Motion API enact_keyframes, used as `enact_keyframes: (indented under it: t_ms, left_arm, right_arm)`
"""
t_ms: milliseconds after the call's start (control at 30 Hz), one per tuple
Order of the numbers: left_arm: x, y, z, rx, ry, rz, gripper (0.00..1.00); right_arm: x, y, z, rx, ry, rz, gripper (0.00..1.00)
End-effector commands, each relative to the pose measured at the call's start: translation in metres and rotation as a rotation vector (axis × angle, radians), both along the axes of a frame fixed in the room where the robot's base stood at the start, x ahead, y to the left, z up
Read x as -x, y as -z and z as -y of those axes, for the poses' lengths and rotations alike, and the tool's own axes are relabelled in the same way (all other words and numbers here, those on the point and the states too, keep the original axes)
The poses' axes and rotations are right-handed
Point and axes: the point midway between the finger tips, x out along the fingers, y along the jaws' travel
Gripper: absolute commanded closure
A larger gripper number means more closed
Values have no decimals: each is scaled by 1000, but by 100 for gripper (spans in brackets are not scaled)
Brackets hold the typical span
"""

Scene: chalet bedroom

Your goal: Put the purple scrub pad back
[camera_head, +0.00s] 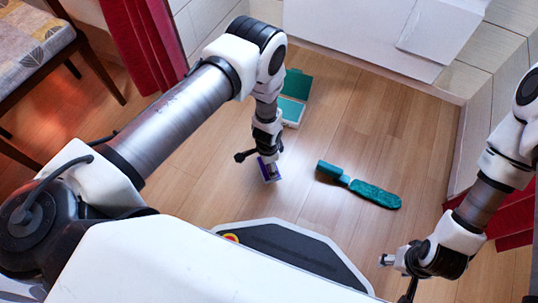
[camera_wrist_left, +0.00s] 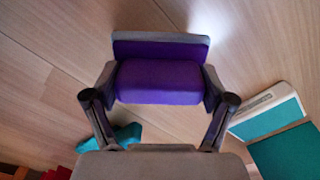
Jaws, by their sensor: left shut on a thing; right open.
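The purple scrub pad (camera_wrist_left: 160,82) is a purple block on a wider backing with a grey edge. My left gripper (camera_head: 261,160) is shut on it, with one finger against each side in the left wrist view. In the head view the pad (camera_head: 269,172) shows below the fingers, mostly hidden by them; I cannot tell its height above the floor. A teal and white open case (camera_head: 296,84) lies on the floor behind the left gripper, and its corner shows in the left wrist view (camera_wrist_left: 273,117). My right gripper (camera_head: 397,276) is open and empty at the lower right.
A long teal object (camera_head: 374,194) with a narrower left end lies on the wooden floor, right of the left gripper. A chair (camera_head: 45,45) and red curtain (camera_head: 143,45) stand at the left. A white panel (camera_head: 345,30) is at the back. The floor between (camera_head: 395,130) is clear.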

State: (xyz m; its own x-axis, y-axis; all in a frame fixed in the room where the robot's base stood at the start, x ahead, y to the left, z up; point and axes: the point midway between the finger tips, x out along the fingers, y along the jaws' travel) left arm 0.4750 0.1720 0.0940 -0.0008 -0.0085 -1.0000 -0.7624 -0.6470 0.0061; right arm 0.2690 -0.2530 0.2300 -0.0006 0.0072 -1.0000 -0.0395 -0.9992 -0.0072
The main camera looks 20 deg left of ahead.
Motion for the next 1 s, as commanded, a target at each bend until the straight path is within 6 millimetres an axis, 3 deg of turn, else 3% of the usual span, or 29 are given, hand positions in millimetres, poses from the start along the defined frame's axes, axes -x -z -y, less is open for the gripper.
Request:
enact_keyframes:
  t_ms: [100, 233, 500, 567, 600, 833, 867, 900, 1000]
  left_arm:
    - [-37, 11, -13, 0, -3, 6, 50]
    - [-58, 10, -21, 0, -2, 1, 50]
    - [-63, 45, -22, 0, -1, 0, 50]
    - [-63, 43, -22, 0, -1, 0, 49]
    - [-63, 41, -22, 0, -2, 0, 55]
    - [-62, 45, -22, 0, -2, 0, 55]
    - [-62, 45, -22, 0, -2, 0, 14]
    - [-62, 44, -22, 0, -2, 0, 0]
    - [-62, 44, -22, 0, -2, 0, 0]
  right_arm:
    - [0, 23, 0, 0, 1, 1, 42]
    - [-1, 32, 0, 0, 4, 2, 42]
    - [-3, 62, 1, 1, 10, 7, 42]
    - [-3, 60, 1, 1, 11, 7, 42]
    - [-3, 58, 1, 1, 11, 7, 42]
    - [-3, 60, 1, 1, 11, 8, 42]
    - [-3, 60, 1, 1, 11, 8, 42]
    - [-3, 59, 1, 1, 11, 7, 42]
    - [-3, 59, 1, 1, 11, 7, 42]
